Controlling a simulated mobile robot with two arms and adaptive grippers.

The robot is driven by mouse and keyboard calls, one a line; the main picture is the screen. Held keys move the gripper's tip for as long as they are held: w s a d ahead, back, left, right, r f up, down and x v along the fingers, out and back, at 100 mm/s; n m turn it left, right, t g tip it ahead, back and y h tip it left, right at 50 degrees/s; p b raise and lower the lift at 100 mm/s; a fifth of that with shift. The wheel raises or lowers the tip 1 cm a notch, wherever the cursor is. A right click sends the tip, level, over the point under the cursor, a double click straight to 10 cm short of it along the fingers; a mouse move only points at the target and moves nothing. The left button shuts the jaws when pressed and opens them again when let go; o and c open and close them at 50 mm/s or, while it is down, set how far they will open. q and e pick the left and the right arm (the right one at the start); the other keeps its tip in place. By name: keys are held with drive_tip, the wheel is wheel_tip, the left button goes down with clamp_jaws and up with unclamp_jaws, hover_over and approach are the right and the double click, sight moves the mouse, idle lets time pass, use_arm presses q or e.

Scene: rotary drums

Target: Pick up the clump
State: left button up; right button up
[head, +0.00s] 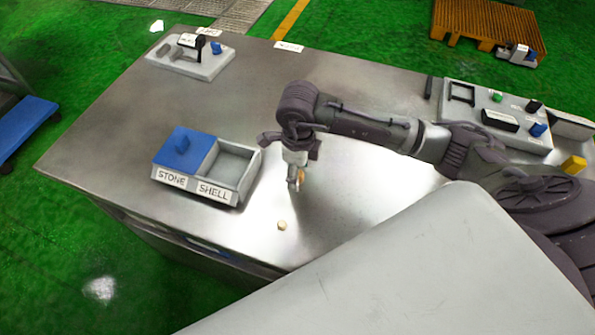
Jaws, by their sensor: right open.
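A small pale beige lump (282,225), which looks like the clump, lies on the bare metal table near its front edge. My right gripper (296,183) points down over the table, beyond the lump and slightly to its right, apart from it. It is open. A small orange-tan patch (300,177) shows at its fingers; I cannot tell whether this is a separate piece between or behind them. My left gripper is not in view.
A grey two-part bin (222,193) labelled STONE and SHELL stands left of my right gripper; a blue lid (185,150) covers the STONE side, and SHELL is open. Control panels stand at the back left (190,57) and right (495,115). The table (330,235) around the lump is clear.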

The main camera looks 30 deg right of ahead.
drive_tip(key=shift+f, duration=0.45)
drive_tip(key=shift+c, duration=0.3)
drive_tip(key=c, duration=0.8)
drive_tip(key=shift+r, duration=0.15)
